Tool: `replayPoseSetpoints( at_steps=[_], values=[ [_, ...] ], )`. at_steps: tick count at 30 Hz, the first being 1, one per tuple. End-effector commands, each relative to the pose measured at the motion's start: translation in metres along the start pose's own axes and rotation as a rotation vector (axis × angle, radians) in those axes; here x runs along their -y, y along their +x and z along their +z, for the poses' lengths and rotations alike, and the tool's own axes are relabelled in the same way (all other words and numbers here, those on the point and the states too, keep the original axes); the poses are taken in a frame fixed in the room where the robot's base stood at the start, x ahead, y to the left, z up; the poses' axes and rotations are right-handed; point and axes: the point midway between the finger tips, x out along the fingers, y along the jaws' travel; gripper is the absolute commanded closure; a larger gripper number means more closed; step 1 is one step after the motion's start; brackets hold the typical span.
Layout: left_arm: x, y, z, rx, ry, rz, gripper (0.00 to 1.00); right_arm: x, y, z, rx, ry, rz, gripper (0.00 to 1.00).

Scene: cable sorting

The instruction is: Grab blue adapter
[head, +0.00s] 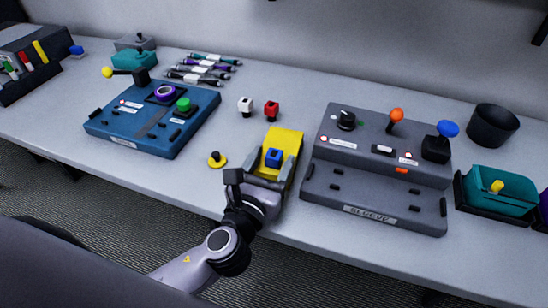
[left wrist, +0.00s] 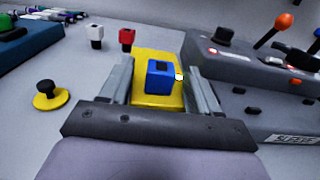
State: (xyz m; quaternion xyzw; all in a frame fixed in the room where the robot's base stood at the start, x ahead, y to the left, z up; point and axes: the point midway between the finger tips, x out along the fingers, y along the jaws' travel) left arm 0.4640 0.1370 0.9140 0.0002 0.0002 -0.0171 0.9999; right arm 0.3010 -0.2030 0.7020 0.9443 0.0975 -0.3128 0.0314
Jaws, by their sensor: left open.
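The blue adapter (head: 273,157) is a small blue block with a dark square opening on top. It sits upright on a yellow pad (head: 287,138) on the table. In the left wrist view the blue adapter (left wrist: 160,77) stands between the two fingers of my left gripper (left wrist: 158,82), with a visible gap on each side. The left gripper (head: 271,166) is open and empty, reaching in from the front edge of the table. The lower part of the adapter shows in the wrist view; its far side is hidden. My right gripper is not in view.
A white adapter (head: 245,105) and a red adapter (head: 271,110) stand behind the pad. A yellow knobbed disc (head: 217,160) lies to the left. The grey sleeve station (head: 375,190) is close on the right. A blue station (head: 150,120) stands further left.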

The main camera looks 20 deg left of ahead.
Motion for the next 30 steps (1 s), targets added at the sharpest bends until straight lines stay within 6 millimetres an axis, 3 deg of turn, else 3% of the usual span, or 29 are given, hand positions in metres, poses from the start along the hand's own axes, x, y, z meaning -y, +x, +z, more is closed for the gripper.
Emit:
replayPoseSetpoints(
  at_steps=[6,15,21,30],
  values=[
    [0.000,0.029,0.001,0.001,0.000,0.000,0.38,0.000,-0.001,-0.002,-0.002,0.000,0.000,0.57],
    [0.000,0.034,0.000,0.000,-0.001,0.000,0.38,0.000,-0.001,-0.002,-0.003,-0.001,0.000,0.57],
    [0.000,0.034,0.000,0.000,0.000,0.000,0.94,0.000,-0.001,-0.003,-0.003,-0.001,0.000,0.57],
    [0.000,0.034,0.002,0.001,-0.001,0.000,0.94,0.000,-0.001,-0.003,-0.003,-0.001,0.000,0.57]
  ],
)
